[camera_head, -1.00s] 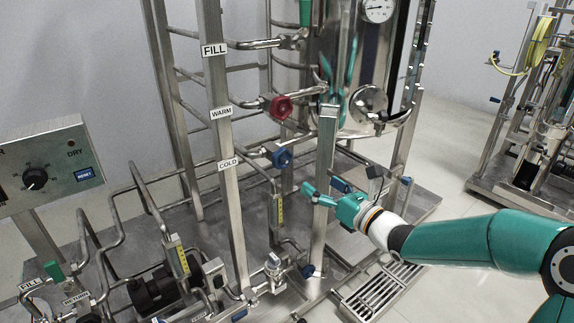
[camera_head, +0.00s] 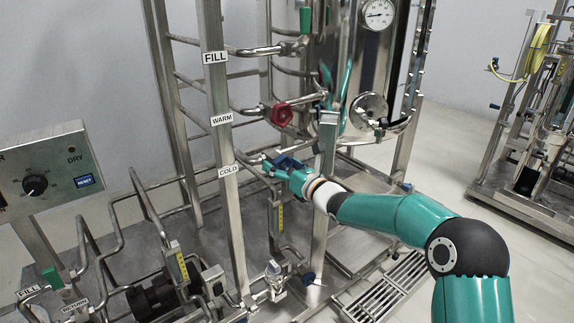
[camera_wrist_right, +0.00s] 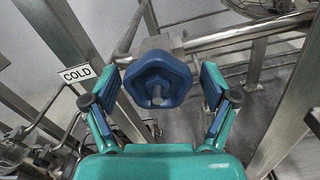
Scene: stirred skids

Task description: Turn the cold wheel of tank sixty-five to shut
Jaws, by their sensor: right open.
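The blue cold wheel (camera_wrist_right: 158,80) sits on its valve in the right wrist view, beside the post with the COLD label (camera_wrist_right: 77,73). My right gripper (camera_wrist_right: 158,88) is open, with one finger on each side of the wheel and visible gaps between fingers and wheel. In the head view the gripper (camera_head: 272,166) is at the wheel and mostly covers it. The COLD label (camera_head: 229,171) also shows there. My left gripper is not in view.
The red WARM wheel (camera_head: 281,114) is just above on the same rack. A steel post (camera_head: 320,190) stands close beside my right forearm. The control box (camera_head: 45,175) is at the left, and a floor drain (camera_head: 388,290) lies at the lower right.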

